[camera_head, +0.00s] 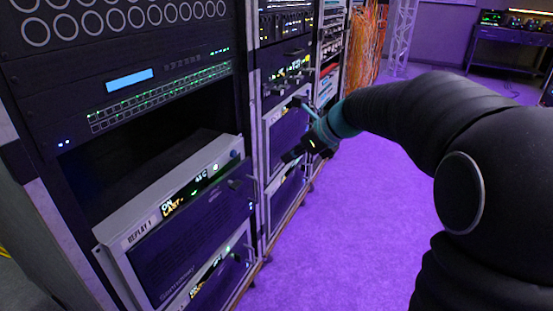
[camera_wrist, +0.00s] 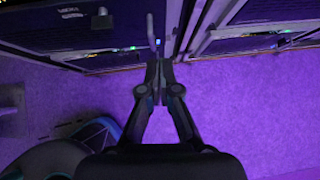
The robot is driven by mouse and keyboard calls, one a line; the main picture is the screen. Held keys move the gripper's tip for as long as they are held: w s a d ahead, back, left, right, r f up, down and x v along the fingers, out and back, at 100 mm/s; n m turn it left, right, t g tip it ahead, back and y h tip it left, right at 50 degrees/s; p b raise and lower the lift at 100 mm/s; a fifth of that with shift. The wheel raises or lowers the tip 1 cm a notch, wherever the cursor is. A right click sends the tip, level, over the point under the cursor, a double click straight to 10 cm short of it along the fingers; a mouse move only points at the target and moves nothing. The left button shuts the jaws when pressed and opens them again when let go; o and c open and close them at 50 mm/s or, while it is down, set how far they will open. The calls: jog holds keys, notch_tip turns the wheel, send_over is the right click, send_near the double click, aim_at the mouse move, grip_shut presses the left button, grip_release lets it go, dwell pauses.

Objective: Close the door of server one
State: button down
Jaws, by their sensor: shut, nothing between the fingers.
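A server labelled "REPLAY 1" (camera_head: 180,205) sits low in the near rack, with a lit display strip above a dark front panel and a handle at its right side. I cannot tell how far its door stands open. My gripper (camera_head: 291,155) is to the right of it, in front of a similar unit (camera_head: 286,137) in the farther rack. In the wrist view my gripper (camera_wrist: 158,70) is shut and empty. A thin upright handle (camera_wrist: 151,30) shows just beyond its fingertips; I cannot tell whether they touch. Dark server fronts (camera_wrist: 75,25) line the top of that view.
A second lit unit (camera_head: 215,280) is below the labelled server. A switch panel with a blue screen (camera_head: 130,80) is above. Orange cables (camera_head: 362,45), a white truss (camera_head: 402,35) and a table (camera_head: 510,40) stand farther back. Purple floor (camera_head: 350,220) is clear right of the racks.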

aim_at(250, 170)
jog(key=x, duration=0.7)
jog(key=a+r+x, duration=0.1)
jog(key=x, duration=0.2)
jog(key=shift+w+a+f+b, duration=0.1)
jog(key=shift+w+a+b, duration=0.2)
jog(key=shift+w, duration=0.1)
jog(key=shift+w+a, duration=0.45)
jog(key=shift+a, duration=0.1)
